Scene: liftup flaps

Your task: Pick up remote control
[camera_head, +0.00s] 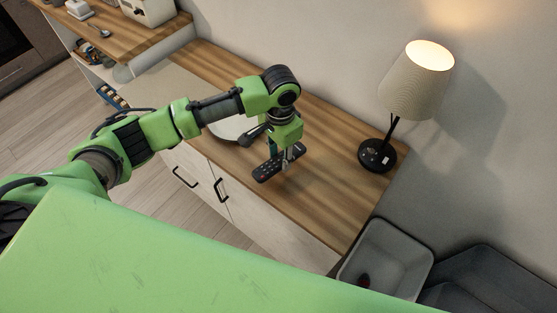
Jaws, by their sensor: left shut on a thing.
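A dark remote control (269,169) with small buttons is near the front edge of the wooden cabinet top. My left gripper (287,157) points down over it and is shut on it. The remote tilts across the picture, its left end lower than its right. The fingers cover part of it. I cannot tell whether it touches the wood or is lifted off it. My right gripper is out of view.
A lamp (415,85) stands at the right on the cabinet top (330,205). A pale round thing (226,128) sits partly behind my arm. A grey bin (388,250) is past the cabinet's right end. The wood right of the remote is clear.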

